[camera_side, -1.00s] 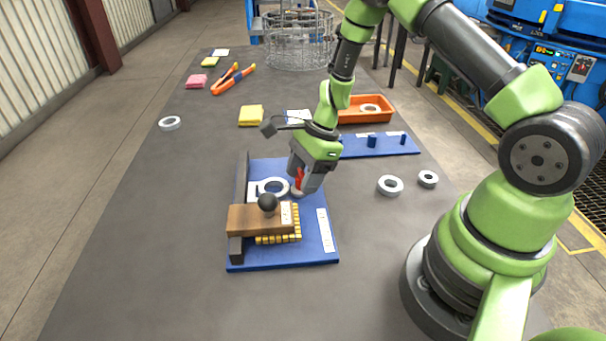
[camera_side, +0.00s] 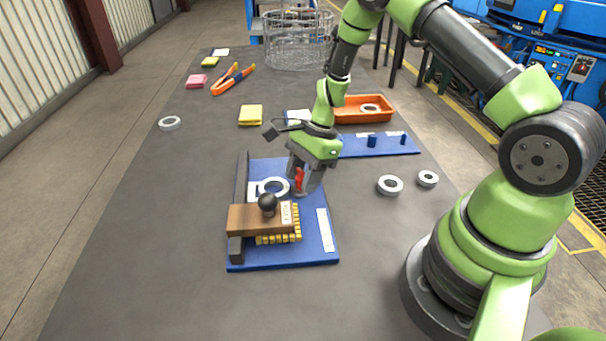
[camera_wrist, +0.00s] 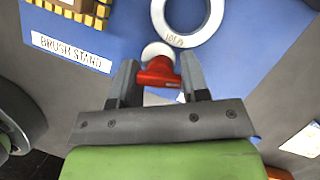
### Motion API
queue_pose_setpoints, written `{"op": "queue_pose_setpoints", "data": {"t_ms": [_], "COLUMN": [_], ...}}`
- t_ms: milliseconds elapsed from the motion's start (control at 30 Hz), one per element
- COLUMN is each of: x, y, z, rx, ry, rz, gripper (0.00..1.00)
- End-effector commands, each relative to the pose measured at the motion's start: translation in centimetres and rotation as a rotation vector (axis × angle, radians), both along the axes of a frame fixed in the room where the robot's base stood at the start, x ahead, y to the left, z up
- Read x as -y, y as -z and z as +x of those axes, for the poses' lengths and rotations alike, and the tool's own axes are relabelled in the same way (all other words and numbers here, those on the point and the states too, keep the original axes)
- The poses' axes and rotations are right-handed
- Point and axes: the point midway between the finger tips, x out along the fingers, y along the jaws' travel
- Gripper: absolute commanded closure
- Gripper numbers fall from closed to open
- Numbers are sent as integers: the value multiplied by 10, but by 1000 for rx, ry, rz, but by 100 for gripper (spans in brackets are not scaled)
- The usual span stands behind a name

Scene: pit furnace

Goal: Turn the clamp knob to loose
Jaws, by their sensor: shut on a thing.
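The red clamp knob (camera_wrist: 157,73) sits between the two fingers of my gripper (camera_wrist: 158,82) in the wrist view, with a pale round disc (camera_wrist: 158,50) just beyond it. A white ring marked with small text (camera_wrist: 187,38) lies close beyond the knob. The knob's exact angle is hard to read.
A wooden brush (camera_side: 250,218) with a black ball knob (camera_side: 267,202) lies on the board, near my gripper. Loose white rings (camera_side: 390,185), a second blue board (camera_side: 380,150) and an orange tray (camera_side: 365,104) are to the right and behind.

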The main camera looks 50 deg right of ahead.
Motion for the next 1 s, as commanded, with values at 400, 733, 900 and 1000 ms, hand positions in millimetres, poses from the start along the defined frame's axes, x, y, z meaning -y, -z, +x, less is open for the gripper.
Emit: {"op": "queue_pose_setpoints", "data": {"t_ms": [400, 733, 900, 1000], "x": [0, -1, -1, -1], "y": [-1, -1, 0, 0], "z": [2, 2, 2, 2], "rx": [1, 0, 0, -1], "ry": [-381, -695, -846, -924], "rz": [1, 0, 0, 0], "gripper": [82, 82, 82, 82]}}
